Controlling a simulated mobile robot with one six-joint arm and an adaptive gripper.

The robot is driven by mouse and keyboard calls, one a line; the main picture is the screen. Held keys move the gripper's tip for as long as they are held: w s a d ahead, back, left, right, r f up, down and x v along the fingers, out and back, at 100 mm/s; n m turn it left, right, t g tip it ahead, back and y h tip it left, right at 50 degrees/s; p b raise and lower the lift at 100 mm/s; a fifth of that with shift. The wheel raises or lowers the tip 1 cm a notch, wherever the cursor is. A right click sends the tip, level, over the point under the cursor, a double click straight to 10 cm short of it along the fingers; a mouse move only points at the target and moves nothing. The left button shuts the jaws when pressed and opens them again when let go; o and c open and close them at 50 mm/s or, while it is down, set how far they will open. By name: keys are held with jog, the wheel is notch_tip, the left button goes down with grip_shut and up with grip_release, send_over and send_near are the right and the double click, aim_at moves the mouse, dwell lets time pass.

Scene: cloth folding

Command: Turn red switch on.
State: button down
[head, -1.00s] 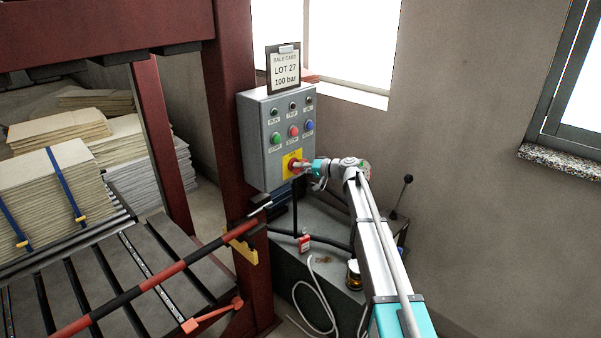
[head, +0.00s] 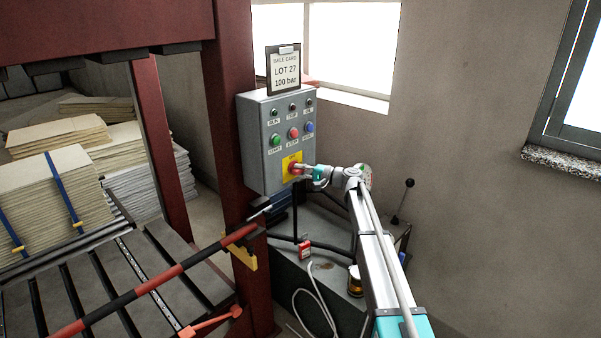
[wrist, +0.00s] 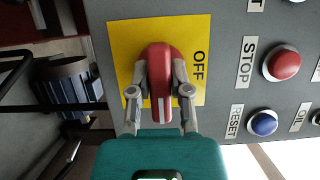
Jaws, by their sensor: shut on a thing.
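The red switch (wrist: 158,62) is a rotary handle on a yellow plate (wrist: 122,50) marked OFF, low on the front of the grey control box (head: 262,160). In the head view the red switch (head: 293,168) is partly hidden by my gripper (head: 305,169). In the wrist view my gripper (wrist: 159,90) has one finger on each side of the handle and is shut on it. The handle's white line runs along the picture's vertical, toward my palm. The word OFF stands to the right of the handle there.
A red STOP button (wrist: 282,62) and a blue RESET button (wrist: 263,123) sit close by on the box. A clipboard card (head: 285,70) stands on top. A red press column (head: 232,100) is at left. A lever with a black knob (head: 404,200) stands at right.

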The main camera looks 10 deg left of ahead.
jog(key=c, duration=0.6)
grip_release()
jog(key=shift+o, duration=0.2)
jog(key=v, duration=1.2)
jog(key=shift+s+f, duration=0.1)
